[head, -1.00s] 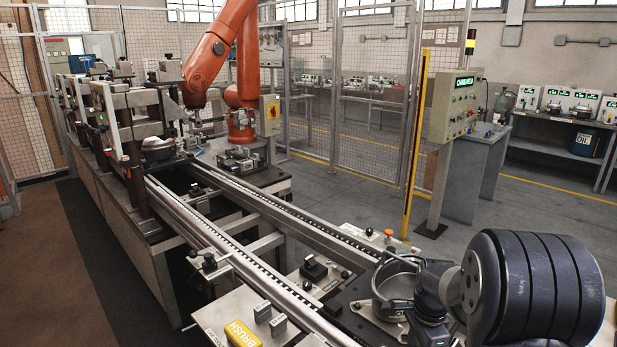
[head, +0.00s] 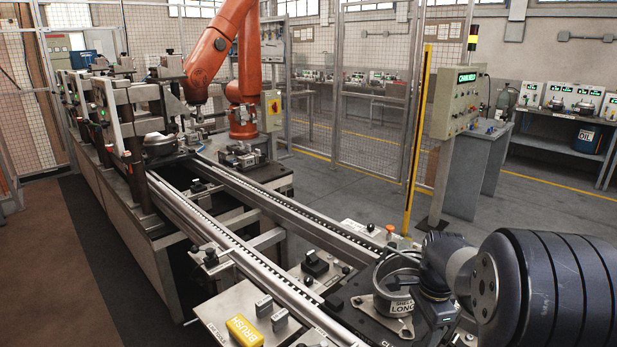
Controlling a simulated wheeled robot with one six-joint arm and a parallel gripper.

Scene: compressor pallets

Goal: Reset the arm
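My arm (head: 540,290) comes in from the lower right of the head view as a thick, dark ribbed link. Its wrist (head: 444,262) is above and beside a metal ring-shaped part marked LONG (head: 396,284). The dark end of my arm (head: 436,308) points down just right of this ring. The fingertips cannot be made out, so I cannot tell whether my gripper is open or shut, or whether it holds anything.
Two conveyor rails (head: 240,255) run from the front to a press station (head: 125,130) at the left. A yellow BRUSH block (head: 244,330) lies on the front plate. An orange robot (head: 225,60) stands behind.

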